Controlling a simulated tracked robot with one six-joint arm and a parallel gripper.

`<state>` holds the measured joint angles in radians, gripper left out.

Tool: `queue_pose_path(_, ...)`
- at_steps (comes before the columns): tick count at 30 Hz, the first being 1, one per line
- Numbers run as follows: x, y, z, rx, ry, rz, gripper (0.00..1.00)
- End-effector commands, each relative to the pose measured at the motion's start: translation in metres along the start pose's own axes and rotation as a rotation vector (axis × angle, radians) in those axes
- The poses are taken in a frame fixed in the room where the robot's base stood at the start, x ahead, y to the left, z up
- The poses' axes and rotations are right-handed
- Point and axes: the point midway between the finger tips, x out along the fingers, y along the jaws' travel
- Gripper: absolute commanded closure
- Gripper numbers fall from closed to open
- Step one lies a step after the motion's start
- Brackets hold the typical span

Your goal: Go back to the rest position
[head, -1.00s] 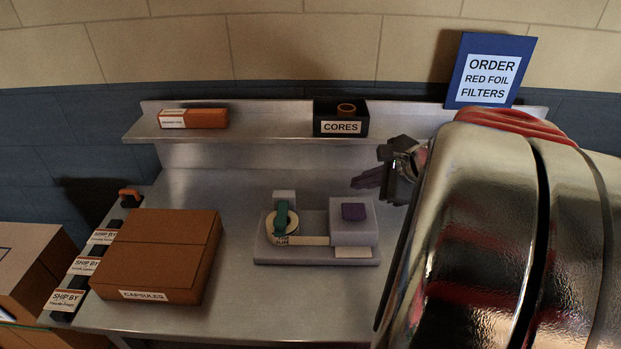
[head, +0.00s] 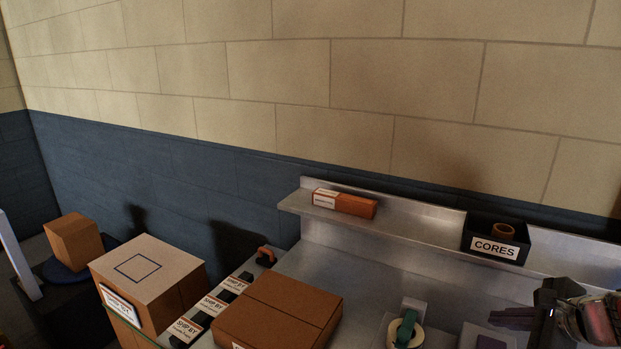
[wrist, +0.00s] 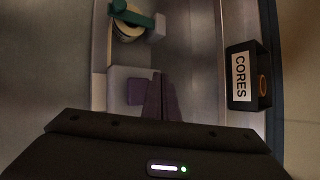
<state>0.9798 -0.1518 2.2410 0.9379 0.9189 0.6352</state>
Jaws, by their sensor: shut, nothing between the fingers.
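My gripper (head: 513,317) is at the lower right of the head view, above the steel bench (head: 345,270). Its dark fingers are together and hold nothing. In the wrist view the closed fingers (wrist: 161,97) point across the bench beside the grey dispenser (wrist: 128,76) with its purple pad (wrist: 137,91). The green-handled tape roll (head: 406,331) shows left of the gripper in the head view. I cannot tell how high the fingers are above the bench.
The black CORES bin (head: 495,240) and an orange box (head: 344,203) sit on the back shelf (head: 420,230). A closed carton (head: 278,305) lies on the bench beside the SHIP BY slots (head: 212,305). A larger box (head: 150,268) stands to the left.

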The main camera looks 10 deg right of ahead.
Motion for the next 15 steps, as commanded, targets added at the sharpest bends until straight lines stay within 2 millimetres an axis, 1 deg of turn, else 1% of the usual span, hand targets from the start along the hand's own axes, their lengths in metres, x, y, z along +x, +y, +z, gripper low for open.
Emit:
queue_pose_path(5, 0.008, 0.03, 0.041, -0.204, -0.024, 0.095, 1.0)
queue_pose_path(9, 0.012, 0.065, 0.076, -0.423, -0.05, 0.193, 1.0)
queue_pose_path(15, 0.009, 0.115, 0.113, -0.74, -0.085, 0.317, 1.0)
